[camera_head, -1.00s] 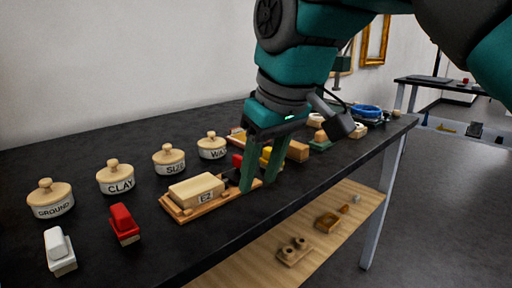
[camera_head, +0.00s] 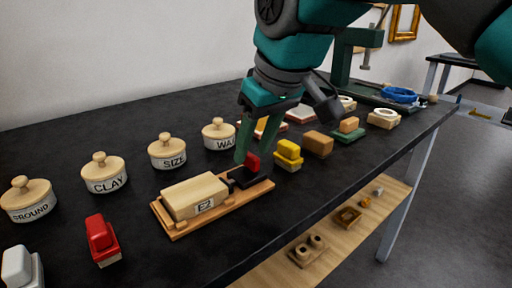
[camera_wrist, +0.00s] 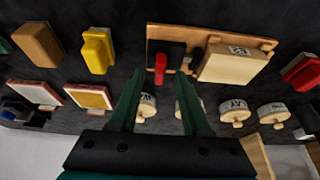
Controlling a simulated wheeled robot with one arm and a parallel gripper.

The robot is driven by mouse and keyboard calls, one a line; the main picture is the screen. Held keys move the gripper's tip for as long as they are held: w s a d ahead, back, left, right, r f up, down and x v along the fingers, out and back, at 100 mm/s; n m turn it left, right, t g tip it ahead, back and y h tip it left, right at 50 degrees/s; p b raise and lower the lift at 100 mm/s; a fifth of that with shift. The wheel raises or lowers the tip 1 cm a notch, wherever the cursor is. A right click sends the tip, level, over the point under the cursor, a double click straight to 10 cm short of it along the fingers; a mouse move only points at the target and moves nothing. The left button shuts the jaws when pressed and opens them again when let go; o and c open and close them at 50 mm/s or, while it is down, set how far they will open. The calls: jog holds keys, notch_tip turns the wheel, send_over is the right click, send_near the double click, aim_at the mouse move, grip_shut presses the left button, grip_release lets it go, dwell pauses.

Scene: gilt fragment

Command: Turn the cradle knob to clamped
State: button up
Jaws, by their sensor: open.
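The cradle (camera_head: 213,211) is a wooden board holding a pale block (camera_head: 194,195) labelled E2. At its right end sits a black base with a red knob (camera_head: 252,162). In the wrist view the red knob (camera_wrist: 160,68) is a narrow bar pointing up and down the picture, on a black plate beside the block. My gripper (camera_head: 252,150) is open and empty, its fingers close to the knob in the head view. In the wrist view my gripper's fingertips (camera_wrist: 160,80) appear on either side of the knob's lower end; contact cannot be told.
Lidded pots (camera_head: 167,151) stand in a row behind the cradle. A red block (camera_head: 102,240) is to its left; a yellow block (camera_head: 288,155) and an orange-brown block (camera_head: 317,144) are to its right. The black table (camera_head: 290,205) is clear in front.

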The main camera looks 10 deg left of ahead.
jog(key=shift+x, duration=0.85)
jog(key=shift+c, duration=0.3)
grip_shut()
